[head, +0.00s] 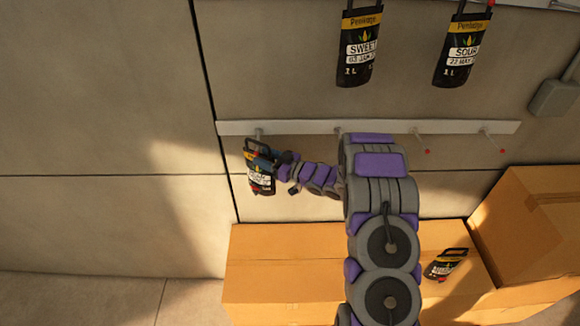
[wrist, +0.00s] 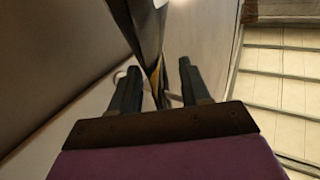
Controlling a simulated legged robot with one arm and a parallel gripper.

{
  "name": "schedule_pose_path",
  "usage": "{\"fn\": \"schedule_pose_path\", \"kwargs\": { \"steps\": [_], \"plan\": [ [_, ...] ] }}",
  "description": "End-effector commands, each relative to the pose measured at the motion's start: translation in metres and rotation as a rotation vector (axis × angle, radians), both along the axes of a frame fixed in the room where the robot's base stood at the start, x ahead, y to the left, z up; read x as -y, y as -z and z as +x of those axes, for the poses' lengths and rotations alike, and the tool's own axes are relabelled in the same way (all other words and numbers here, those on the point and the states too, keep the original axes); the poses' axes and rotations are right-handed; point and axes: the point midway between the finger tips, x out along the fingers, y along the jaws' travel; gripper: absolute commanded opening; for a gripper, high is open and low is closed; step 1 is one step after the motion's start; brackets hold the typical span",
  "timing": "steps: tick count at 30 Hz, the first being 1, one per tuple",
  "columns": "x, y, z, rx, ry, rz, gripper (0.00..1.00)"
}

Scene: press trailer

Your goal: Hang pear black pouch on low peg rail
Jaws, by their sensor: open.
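A black pouch with a white label (head: 261,181) hangs below the leftmost peg of the low peg rail (head: 375,127). Its label is too small to read, so I cannot tell for sure that it is the pear one. My gripper (head: 256,154) is at the pouch's top, just under that peg, and partly covers it. In the wrist view, my gripper's two fingers (wrist: 160,85) are apart, with the thin dark edge of the pouch (wrist: 147,30) between them. I cannot clearly see whether the handle is around the peg.
Two black pouches, labelled SWEET (head: 358,48) and SOUR (head: 463,50), hang from the upper rail. Another black pouch (head: 445,264) lies on the cardboard boxes (head: 285,262) below. Red-tipped pegs on the right of the low rail are bare. A grey wall box (head: 553,98) is at far right.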

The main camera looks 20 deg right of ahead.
Motion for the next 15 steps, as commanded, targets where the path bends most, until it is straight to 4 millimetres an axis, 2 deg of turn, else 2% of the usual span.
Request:
{"fn": "schedule_pose_path", "kwargs": {
  "steps": [15],
  "plan": [
    [0.069, 0.003, -0.073, -0.001, 0.005, 0.002, 0.47]
  ]
}}
